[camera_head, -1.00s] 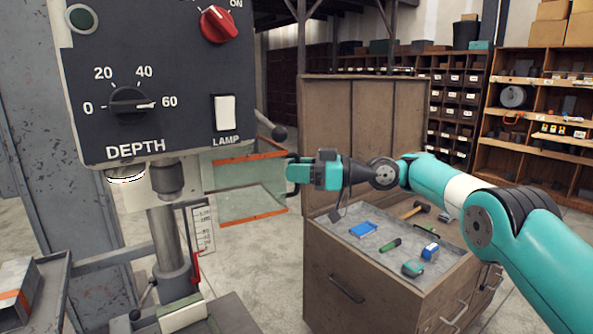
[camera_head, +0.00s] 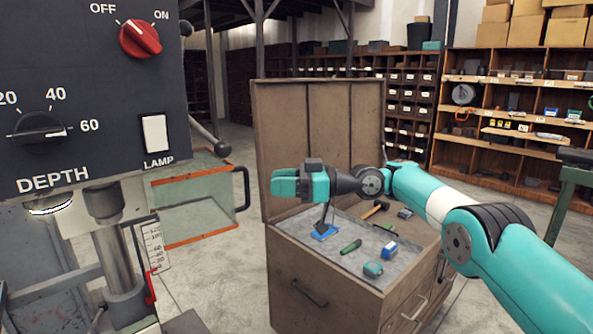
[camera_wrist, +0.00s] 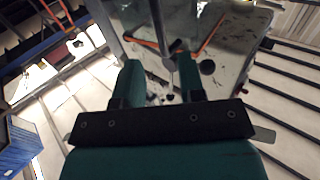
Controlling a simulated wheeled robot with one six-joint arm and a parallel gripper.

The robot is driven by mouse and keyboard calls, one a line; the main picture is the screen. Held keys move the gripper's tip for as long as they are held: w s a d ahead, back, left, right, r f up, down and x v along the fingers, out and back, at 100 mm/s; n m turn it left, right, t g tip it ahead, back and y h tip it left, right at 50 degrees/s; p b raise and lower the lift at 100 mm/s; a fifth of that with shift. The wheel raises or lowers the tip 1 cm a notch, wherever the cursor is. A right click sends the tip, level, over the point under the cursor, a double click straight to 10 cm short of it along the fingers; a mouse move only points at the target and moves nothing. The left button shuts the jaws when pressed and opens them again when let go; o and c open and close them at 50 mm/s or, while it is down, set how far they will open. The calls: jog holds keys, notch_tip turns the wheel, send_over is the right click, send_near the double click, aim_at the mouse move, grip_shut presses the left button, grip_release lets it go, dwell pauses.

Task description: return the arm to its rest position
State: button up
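My teal arm (camera_head: 430,205) reaches in from the right edge in the head view, bent at its dark joints. My gripper (camera_head: 273,184) points left, level, in the air in front of the open wooden chest's left side. In the wrist view its two teal fingers (camera_wrist: 160,65) stand apart, with nothing seen between them. The gripper is open and empty. The drill press panel (camera_head: 85,100), with a red switch and a DEPTH dial, stands to its left, apart from it.
The clear guard with orange edges (camera_head: 195,205) and its black handle lie left of my gripper. Below my arm, the chest's grey top (camera_head: 345,232) holds several tools. Shelves (camera_head: 510,100) line the back right. Open floor (camera_head: 225,285) lies between press and chest.

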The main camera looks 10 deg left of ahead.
jog(key=shift+d, duration=0.1)
dwell(0.3)
notch_tip(320, 180, up, 6)
jog(key=d+m+t+h, duration=0.2)
jog(key=m+t+h, duration=0.1)
jog(key=m, duration=0.1)
jog(key=s+d+r+m+t+h, duration=0.1)
jog(key=s+d+m+t+h, duration=0.2)
jog(key=s+d, duration=0.4)
jog(key=s+d+f+m+g+h, duration=0.1)
jog(key=s+d+f+m+h, duration=0.1)
jog(key=s+d, duration=0.3)
jog(key=s+d+f+m+g+h, duration=0.1)
jog(key=s+d, duration=0.5)
jog(key=s, duration=0.8)
jog(key=s+d+f+m+g+h, duration=0.1)
jog(key=s+d+f+h, duration=0.3)
jog(key=s, duration=0.6)
notch_tip(320, 180, down, 3)
jog(key=shift+d+r+m+h, duration=0.15)
jog(key=shift+d+m+h, duration=0.15)
jog(key=shift+d+m, duration=0.55)
